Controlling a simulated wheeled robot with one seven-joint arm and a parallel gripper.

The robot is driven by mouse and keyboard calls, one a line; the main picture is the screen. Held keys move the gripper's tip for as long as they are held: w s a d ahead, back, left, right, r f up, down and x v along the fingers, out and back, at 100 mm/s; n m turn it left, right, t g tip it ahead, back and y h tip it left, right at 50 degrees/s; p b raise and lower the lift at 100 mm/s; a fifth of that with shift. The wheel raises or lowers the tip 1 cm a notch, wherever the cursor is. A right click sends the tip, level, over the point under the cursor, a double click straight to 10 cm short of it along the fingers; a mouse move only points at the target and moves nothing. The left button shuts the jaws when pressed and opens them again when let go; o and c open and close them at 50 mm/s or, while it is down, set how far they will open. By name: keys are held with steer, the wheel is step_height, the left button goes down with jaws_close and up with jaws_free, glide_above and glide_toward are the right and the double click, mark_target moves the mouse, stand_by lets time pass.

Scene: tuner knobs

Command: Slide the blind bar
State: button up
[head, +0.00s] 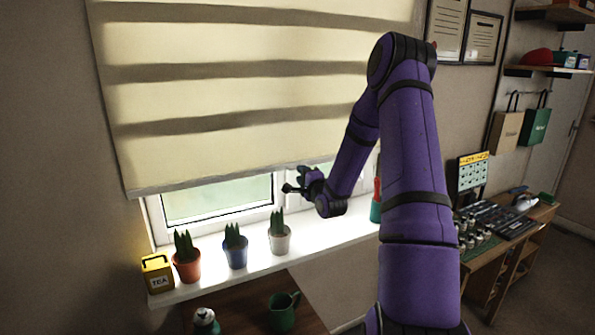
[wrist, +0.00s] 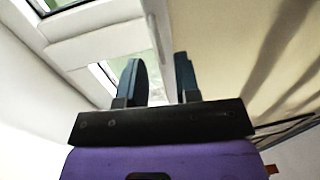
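The beige blind with darker bands hangs over the window, and its blind bar (head: 200,187) is the pale strip along the lower edge. In the wrist view the blind (wrist: 225,40) fills the right side, and its pale lower edge runs down toward the gap between the fingers. My gripper (head: 291,181) is by the bar's right part, at about its height, in front of the window. In the wrist view the two dark fingers of my gripper (wrist: 162,78) stand apart. I cannot tell whether either finger touches the bar.
The window (head: 215,200) shows below the blind. Potted plants in orange (head: 187,267), blue (head: 236,254) and white (head: 279,240) pots and a yellow tea box (head: 157,274) stand on the sill (head: 330,236). A green mug (head: 282,314) is on a brown table below.

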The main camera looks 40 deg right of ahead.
steer(key=shift+x, duration=2.05)
jaws_close()
